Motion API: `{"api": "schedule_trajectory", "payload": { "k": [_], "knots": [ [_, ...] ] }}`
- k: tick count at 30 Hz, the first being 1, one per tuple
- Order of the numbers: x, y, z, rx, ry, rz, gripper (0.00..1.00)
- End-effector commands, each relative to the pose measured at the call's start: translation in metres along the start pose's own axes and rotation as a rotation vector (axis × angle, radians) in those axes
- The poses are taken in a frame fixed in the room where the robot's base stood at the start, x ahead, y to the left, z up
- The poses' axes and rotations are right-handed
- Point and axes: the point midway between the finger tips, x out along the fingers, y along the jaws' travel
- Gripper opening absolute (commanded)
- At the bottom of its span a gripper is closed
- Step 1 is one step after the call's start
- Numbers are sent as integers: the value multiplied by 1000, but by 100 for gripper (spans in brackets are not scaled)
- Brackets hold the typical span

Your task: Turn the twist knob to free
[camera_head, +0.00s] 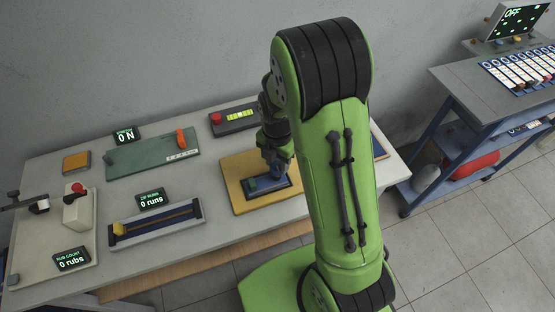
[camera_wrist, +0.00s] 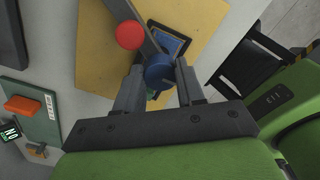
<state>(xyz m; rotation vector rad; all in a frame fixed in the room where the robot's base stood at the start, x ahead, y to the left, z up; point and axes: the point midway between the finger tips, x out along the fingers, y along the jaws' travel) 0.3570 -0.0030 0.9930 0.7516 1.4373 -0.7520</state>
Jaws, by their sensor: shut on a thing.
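A round blue knob (camera_wrist: 158,72) sits between the two fingers of my gripper (camera_wrist: 161,66) in the wrist view, with both fingers against its sides. I take it to be the twist knob. In the head view my gripper (camera_head: 278,165) points down over the yellow board (camera_head: 236,172), and the arm hides part of that board. The knob itself is not clear there. A dark panel with a blue frame (camera_head: 264,197) lies on the board below the gripper. The knob's markings and setting cannot be read.
A red ball (camera_wrist: 130,35) stands close beside the knob in the wrist view. A second bench (camera_head: 455,80) stands right.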

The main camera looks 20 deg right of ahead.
Motion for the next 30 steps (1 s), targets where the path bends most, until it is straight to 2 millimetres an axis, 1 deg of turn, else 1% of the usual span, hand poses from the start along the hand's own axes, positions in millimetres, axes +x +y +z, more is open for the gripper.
{"api": "schedule_trajectory", "payload": {
  "k": [8,30],
  "knots": [
    [0,-1,0,166,0,1,8],
    [0,-3,-1,863,-1,3,8]
  ]
}}
